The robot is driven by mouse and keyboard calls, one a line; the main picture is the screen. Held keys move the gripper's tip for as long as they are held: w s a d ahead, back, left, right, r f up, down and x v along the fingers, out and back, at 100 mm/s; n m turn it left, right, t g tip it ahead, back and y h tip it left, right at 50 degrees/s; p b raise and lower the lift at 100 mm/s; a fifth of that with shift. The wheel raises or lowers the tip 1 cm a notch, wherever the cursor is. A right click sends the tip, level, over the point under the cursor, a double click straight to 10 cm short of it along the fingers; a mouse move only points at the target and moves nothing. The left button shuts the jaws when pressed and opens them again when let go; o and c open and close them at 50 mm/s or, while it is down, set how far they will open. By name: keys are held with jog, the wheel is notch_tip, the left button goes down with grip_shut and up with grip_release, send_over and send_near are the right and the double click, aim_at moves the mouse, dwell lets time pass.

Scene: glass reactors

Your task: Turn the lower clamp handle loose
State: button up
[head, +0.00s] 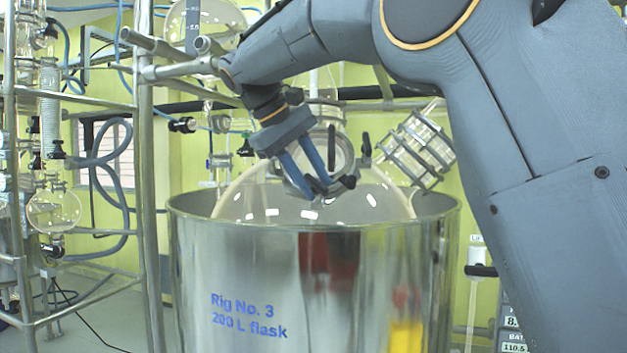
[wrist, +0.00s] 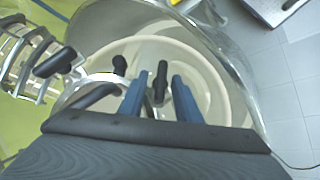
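My gripper (head: 319,186) reaches down over the steel vessel, its two blue fingers pointing down towards the clamp at the flask neck. In the wrist view my gripper (wrist: 160,84) is open, with a black clamp handle (wrist: 159,80) between the fingers and a gap on each side. This looks like the lower clamp handle; it seems to be the dark piece by the fingertips in the head view (head: 348,182). Another black handle (wrist: 119,66) stands to its left. The metal clamp ring (wrist: 92,82) is partly hidden by my gripper.
A caged glass part (head: 415,148) is close on the right. A metal pipe frame (head: 150,200) stands on the left.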

jog(key=shift+d+f, duration=0.1)
jog(key=shift+f, duration=0.05)
grip_shut()
jog(key=n+h+p, duration=0.1)
jog(key=n+t, duration=0.1)
jog(key=n, duration=0.1)
jog(key=shift+s+a+t+h+p, duration=0.1)
jog(key=shift+a+t+h+p, duration=0.1)
jog(key=shift+t+h+p, duration=0.15)
jog(key=n+t+h, duration=0.1)
jog(key=n, duration=0.1)
jog(key=n+t, duration=0.1)
jog(key=n, duration=0.1)
jog(key=shift+f+n+t+h, duration=0.2)
jog(key=shift+n+t+h, duration=0.15)
jog(key=shift+n, duration=0.05)
dwell(0.5)
grip_release()
